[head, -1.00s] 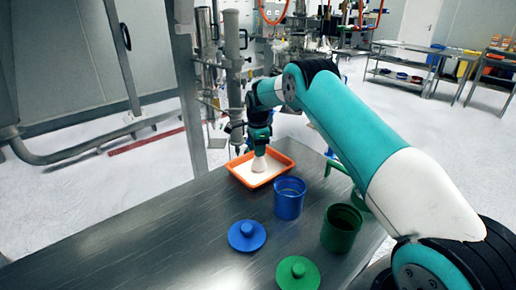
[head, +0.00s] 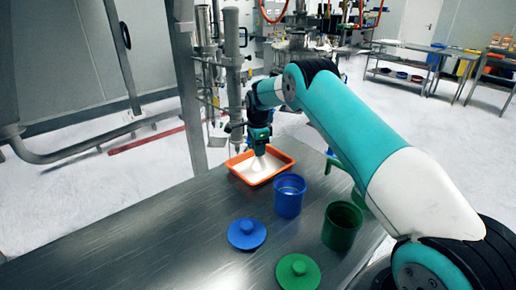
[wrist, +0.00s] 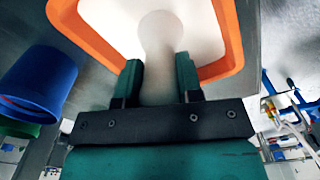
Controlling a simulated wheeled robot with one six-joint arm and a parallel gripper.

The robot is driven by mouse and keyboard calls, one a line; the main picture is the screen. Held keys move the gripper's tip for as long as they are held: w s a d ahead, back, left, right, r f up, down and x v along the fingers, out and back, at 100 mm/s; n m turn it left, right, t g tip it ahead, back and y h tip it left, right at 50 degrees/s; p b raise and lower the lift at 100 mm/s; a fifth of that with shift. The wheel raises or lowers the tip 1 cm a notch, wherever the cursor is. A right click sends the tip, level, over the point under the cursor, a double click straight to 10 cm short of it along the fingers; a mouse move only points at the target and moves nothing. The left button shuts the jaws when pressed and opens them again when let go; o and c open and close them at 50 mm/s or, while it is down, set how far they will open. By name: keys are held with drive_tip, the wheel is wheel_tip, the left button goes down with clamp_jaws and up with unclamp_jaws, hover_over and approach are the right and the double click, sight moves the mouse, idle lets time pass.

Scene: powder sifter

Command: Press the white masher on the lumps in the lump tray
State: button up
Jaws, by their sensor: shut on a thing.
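The orange lump tray (head: 287,170) sits at the far end of the steel table, with white material (head: 243,168) inside; separate lumps cannot be made out. My gripper (head: 259,151) is above the tray, shut on the white masher (head: 258,164), which points down into the tray. In the wrist view the masher (wrist: 160,40) stands out between the two green fingers (wrist: 158,80), its rounded end over the white inside of the tray (wrist: 228,40). I cannot tell whether the masher touches the material.
A blue container (head: 289,197) stands close to the tray and a green container (head: 342,228) stands nearer. A blue lid (head: 247,234) and a green lid (head: 298,272) lie on the table (head: 150,245). The table's left part is clear. A metal post stands behind the tray.

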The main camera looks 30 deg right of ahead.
drive_tip(key=shift+r+p, duration=2)
drive_tip(key=shift+r, duration=1.7)
